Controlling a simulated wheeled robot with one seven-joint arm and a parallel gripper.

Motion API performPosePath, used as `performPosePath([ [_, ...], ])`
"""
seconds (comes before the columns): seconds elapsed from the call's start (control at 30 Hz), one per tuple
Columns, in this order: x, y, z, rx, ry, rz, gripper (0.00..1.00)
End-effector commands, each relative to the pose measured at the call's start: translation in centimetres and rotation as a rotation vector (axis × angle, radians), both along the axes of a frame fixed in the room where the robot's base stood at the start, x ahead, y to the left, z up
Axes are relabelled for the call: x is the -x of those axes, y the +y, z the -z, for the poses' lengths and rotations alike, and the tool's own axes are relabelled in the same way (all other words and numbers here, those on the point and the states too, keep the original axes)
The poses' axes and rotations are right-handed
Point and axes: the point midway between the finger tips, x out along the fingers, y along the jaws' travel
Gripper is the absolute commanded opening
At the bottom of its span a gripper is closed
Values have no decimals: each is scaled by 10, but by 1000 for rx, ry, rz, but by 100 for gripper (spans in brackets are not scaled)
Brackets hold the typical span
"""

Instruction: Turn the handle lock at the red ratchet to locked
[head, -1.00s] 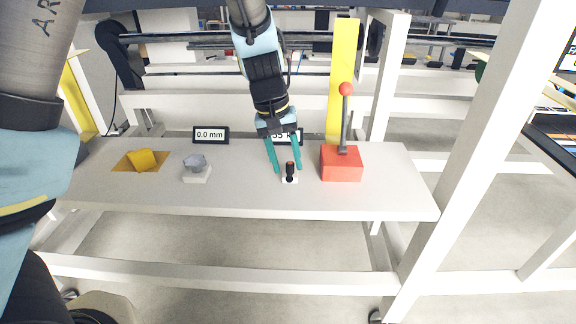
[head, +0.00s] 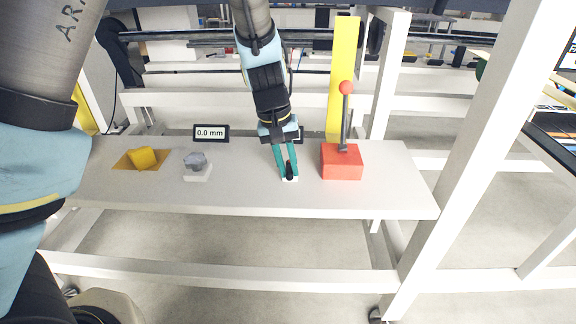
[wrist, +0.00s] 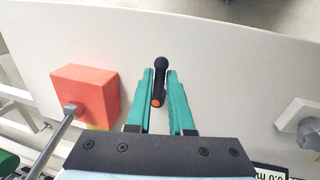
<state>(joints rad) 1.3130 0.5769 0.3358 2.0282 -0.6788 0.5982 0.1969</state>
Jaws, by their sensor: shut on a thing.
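The red ratchet (head: 341,162) is a red box with an upright grey lever topped by a red ball, on the right of the white shelf. The handle lock (head: 290,172), a small black handle on a white base, stands just left of it. In the wrist view the black handle (wrist: 160,78) with an orange end lies between the fingertips. My gripper (head: 287,175) reaches down from above and its teal fingers are shut on the handle. The fingers also show in the wrist view (wrist: 161,85). They hide part of the lock's base.
A second display is mostly hidden by my arm. A yellow upright strip (head: 342,80) rises behind the ratchet.

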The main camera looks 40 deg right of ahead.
Motion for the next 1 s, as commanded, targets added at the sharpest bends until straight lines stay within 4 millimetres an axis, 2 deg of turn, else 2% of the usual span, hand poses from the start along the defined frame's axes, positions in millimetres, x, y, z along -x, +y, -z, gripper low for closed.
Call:
performPosePath([
  [0.57, -1, 1, 0, 2, 1, 31, 0],
  [0.77, -6, 3, 1, 3, 0, 130, 0],
  [1.0, -13, 7, 1, 3, -1, 334, 0],
])
